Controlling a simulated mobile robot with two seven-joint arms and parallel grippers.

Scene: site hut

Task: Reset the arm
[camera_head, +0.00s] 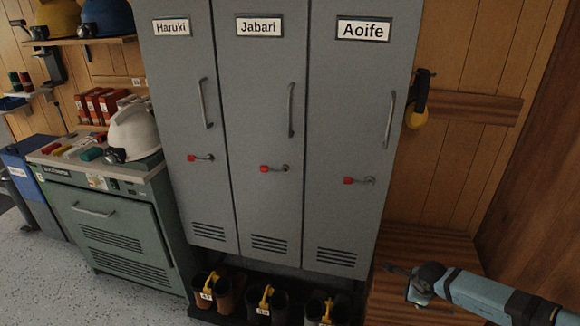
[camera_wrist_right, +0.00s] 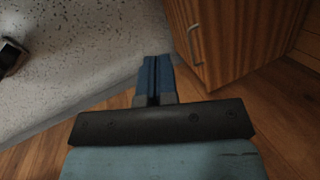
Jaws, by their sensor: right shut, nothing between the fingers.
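My right arm (camera_head: 490,295) reaches in from the lower right of the head view. Its hand is in front of the wooden surface right of the lockers. In the right wrist view my right gripper (camera_wrist_right: 154,75) has its two blue fingers together, with nothing between them. Speckled floor (camera_wrist_right: 80,50) and a wooden cabinet front (camera_wrist_right: 235,40) with a metal handle lie beyond the fingers. My left gripper is in neither view.
Three shut grey lockers stand ahead, labelled Haruki (camera_head: 178,110), Jabari (camera_head: 262,110) and Aoife (camera_head: 345,110). Boots stand below them. A green cabinet (camera_head: 120,235) with a white helmet (camera_head: 133,130) is at left. Yellow ear defenders (camera_head: 415,115) hang at right.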

